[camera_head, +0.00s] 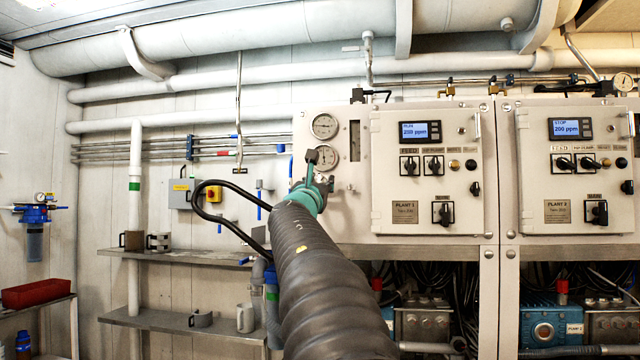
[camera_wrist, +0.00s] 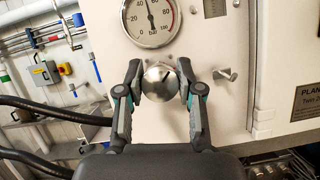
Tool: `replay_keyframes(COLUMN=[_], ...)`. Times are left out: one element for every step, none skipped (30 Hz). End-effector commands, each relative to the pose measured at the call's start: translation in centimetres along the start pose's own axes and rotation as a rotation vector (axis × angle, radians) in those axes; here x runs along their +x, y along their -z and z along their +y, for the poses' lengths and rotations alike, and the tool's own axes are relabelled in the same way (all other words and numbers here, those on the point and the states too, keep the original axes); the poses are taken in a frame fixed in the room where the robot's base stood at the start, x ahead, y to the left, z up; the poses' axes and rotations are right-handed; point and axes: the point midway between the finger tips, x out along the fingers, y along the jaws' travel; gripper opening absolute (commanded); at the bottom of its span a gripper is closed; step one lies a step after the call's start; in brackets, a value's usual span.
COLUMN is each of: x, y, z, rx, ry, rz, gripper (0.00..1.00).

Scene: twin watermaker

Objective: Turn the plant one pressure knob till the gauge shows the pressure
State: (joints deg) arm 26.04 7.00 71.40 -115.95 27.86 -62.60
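The pressure knob (camera_wrist: 160,82) is a round, shiny metal knob on the cream panel, just below a round pressure gauge in the wrist view. My gripper (camera_wrist: 160,78) has one finger on each side of it, and both fingertips appear to touch its sides. The gauge (camera_wrist: 152,18) has a white face with a red arc at right. Its needle points up and slightly left; the exact reading is too small to tell.
The upper gauge (camera_head: 325,126) sits above the lower one. A small metal fitting (camera_wrist: 226,75) sticks out right of the knob. A second plant panel (camera_head: 572,170) stands at right. Shelves (camera_head: 180,256) with mugs and a grey box with a yellow-red switch (camera_head: 211,193) are at left.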

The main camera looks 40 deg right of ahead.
Motion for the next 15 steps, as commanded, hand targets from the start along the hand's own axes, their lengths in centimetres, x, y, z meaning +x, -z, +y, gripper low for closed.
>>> replay_keyframes(x=[0.01,0.01,0.01,0.01,0.01,0.01,0.00,0.00,0.00,-0.01,-0.04,-0.12,-0.23,-0.39,-0.69], y=[-0.03,-0.03,-0.03,-0.03,-0.03,-0.03,-0.03,-0.02,-0.02,-0.03,-0.03,-0.05,-0.07,-0.11,-0.15], z=[0.00,0.00,0.00,0.00,-0.01,-0.01,-0.01,-0.01,-0.01,-0.01,-0.01,-0.01,0.00,0.00,0.01], rx=[0.000,0.000,0.000,0.000,0.000,-0.001,-0.001,-0.001,-0.001,-0.001,-0.001,-0.001,-0.001,-0.001,-0.001], ry=[0.000,0.000,0.000,0.000,0.000,0.000,0.000,0.000,0.000,0.000,0.000,0.000,0.000,0.000,-0.001], rz=[0.000,0.000,0.000,0.000,0.000,0.000,0.000,0.000,0.000,0.000,0.000,0.000,0.000,-0.001,-0.001], gripper=[0.52,0.60,0.61,0.61,0.61,0.61,0.61,0.61,0.61,0.61,0.61,0.61,0.61,0.61,0.61])
